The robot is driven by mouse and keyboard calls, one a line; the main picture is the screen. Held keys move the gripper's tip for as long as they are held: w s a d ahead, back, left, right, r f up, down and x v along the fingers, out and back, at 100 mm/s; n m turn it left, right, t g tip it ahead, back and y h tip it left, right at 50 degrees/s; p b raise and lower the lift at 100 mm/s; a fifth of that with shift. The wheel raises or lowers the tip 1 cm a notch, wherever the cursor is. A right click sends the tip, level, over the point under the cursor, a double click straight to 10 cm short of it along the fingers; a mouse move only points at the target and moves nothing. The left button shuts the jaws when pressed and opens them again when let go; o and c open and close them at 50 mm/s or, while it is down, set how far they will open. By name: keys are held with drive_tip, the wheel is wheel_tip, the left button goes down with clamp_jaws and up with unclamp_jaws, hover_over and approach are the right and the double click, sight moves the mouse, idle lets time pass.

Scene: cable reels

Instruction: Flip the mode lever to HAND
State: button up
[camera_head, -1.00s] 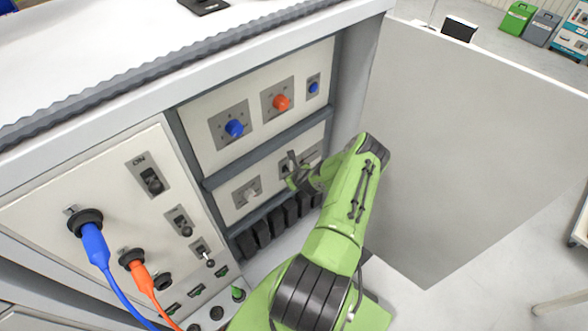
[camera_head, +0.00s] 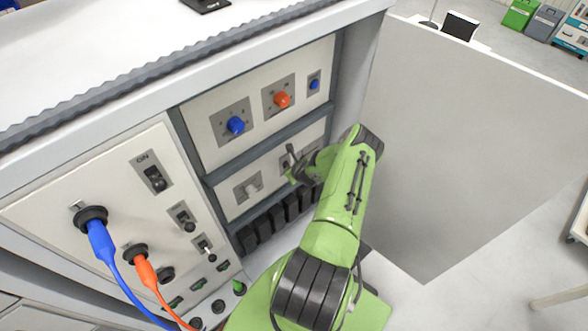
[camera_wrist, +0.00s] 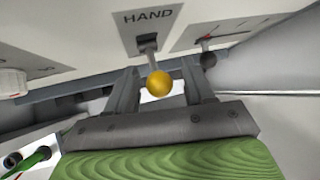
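The mode lever has a yellow ball knob (camera_wrist: 159,83) on a short metal stem. The stem comes out of a slot in a grey plate (camera_wrist: 147,32) marked HAND, and the knob hangs below that word in the wrist view. My gripper (camera_wrist: 161,80) is open, one finger on each side of the knob, with a gap showing on both sides. In the head view my gripper (camera_head: 293,158) is at the lower right panel of the cabinet. There the lever is hidden behind my fingers and arm.
A plate with a red mark (camera_wrist: 208,38) and a dark knob (camera_wrist: 208,60) sit close right of the lever. A white knob (camera_head: 251,189) is left of my gripper. Black blocks (camera_head: 276,219) line the space below. A large grey door panel (camera_head: 450,140) stands right of my arm.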

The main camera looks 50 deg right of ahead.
drive_tip(key=v, duration=1.5)
drive_tip(key=shift+s+a+r, duration=0.15)
drive_tip(key=shift+s+r, duration=0.05)
drive_tip(key=shift+s, duration=0.1)
